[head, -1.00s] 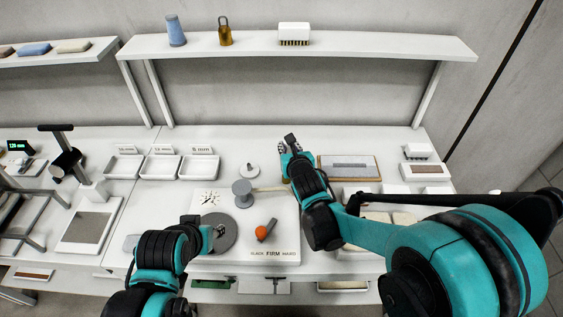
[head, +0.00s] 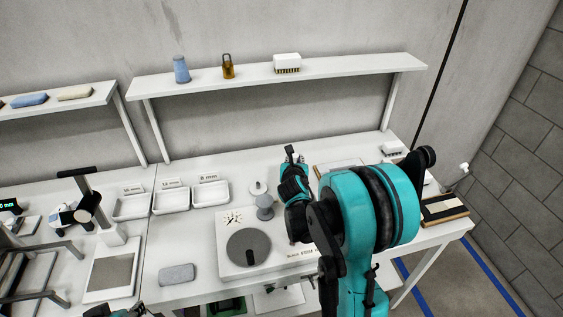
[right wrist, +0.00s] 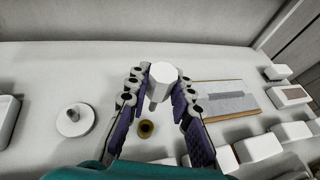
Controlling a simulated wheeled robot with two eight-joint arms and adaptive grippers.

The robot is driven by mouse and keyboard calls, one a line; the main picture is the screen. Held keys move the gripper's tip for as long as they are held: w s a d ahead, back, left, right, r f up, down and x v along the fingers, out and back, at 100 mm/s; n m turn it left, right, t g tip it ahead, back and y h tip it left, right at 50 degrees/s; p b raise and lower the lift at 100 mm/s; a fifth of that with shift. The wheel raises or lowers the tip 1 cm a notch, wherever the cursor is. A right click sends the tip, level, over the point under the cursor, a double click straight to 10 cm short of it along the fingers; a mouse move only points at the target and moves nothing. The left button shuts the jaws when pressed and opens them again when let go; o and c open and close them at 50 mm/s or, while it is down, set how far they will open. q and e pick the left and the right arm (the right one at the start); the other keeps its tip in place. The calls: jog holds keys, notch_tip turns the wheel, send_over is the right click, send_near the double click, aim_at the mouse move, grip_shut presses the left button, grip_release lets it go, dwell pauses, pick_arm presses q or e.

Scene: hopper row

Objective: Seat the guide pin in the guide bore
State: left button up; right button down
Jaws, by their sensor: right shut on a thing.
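In the right wrist view a pale pin with a faceted head (right wrist: 163,75), which I take as the guide pin, is between the fingers of my right gripper (right wrist: 160,103). The gripper is shut on it. The pin's narrower end points down toward a small brass ring (right wrist: 146,130) on the white surface, likely the guide bore. The end appears above the ring and apart from it; the exact gap is unclear. In the head view my right gripper (head: 290,155) is over the table, and the pin is not distinguishable. Only a sliver of my left arm shows at the bottom edge.
A white disc with a knob (right wrist: 75,120) lies left of the ring. A framed board (right wrist: 226,96) and white blocks (right wrist: 258,147) lie to the right. In the head view, white trays (head: 170,196) and a plate with a grey dial (head: 248,247) are left of my arm.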

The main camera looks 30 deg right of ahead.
jog(key=shift+d, duration=0.1)
notch_tip(320, 180, down, 6)
jog(key=b, duration=0.5)
jog(key=shift+r, duration=0.1)
jog(key=shift+b, duration=0.45)
dwell(0.6)
jog(key=shift+f+b, duration=1.4)
jog(key=shift+f, duration=0.05)
jog(key=shift+f+b, duration=0.15)
jog(key=shift+b, duration=0.2)
dwell(0.4)
